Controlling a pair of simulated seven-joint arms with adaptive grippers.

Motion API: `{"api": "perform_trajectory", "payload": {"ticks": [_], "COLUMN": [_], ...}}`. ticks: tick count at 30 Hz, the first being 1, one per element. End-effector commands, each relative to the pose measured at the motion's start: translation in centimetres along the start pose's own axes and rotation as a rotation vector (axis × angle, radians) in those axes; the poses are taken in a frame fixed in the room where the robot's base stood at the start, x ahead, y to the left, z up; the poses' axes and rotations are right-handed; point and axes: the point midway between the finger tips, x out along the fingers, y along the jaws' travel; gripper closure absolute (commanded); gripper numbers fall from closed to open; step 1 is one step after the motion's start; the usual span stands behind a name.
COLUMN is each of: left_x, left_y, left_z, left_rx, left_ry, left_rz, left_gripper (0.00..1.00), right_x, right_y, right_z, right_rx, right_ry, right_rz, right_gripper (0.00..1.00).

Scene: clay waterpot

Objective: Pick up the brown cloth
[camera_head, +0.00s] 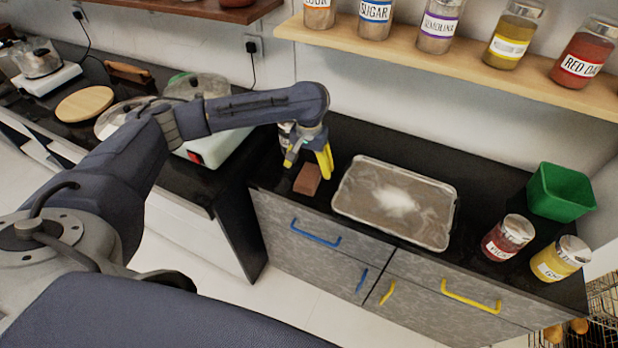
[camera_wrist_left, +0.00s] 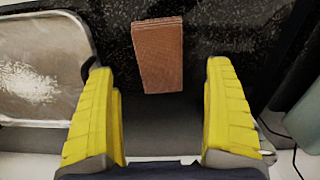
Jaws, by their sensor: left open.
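The brown cloth (camera_head: 307,179) is a small folded reddish-brown block lying on the black counter, left of the metal tray. It also shows in the left wrist view (camera_wrist_left: 158,54), ahead of and between the fingers. My left gripper (camera_head: 309,160) has yellow fingers and hangs over the counter just above and behind the cloth in the head view. In the left wrist view the left gripper (camera_wrist_left: 162,112) is open, with nothing between its fingers. My right gripper is not in view.
A metal tray (camera_head: 344,205) with white powder lies right of the cloth. Two jars (camera_head: 507,238) (camera_head: 561,260) and a green bin (camera_head: 561,192) stand further right. A shelf (camera_head: 450,60) with several jars hangs above. A cooker (camera_head: 222,142) is at left.

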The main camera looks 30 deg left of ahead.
Motion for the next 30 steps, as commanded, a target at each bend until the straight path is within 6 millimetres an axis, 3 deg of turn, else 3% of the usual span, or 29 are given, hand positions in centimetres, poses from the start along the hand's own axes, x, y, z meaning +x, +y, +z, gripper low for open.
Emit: {"api": "perform_trajectory", "payload": {"ticks": [15,26,30], "left_x": [4.8,5.2,5.2], "left_y": [0.0,-0.1,-0.1], "left_z": [-0.1,-0.2,-0.2], "left_rx": [-0.002,-0.002,-0.002], "left_ry": [-0.003,0.0,-0.001], "left_rz": [0.002,0.0,0.0], "left_gripper": [0.13,0.13,0.28], "right_x": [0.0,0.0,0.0], "right_y": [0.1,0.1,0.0], "right_z": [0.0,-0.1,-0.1], "right_rx": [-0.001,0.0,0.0], "right_ry": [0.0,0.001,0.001], "right_rz": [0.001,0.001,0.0], "right_gripper": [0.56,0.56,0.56]}}
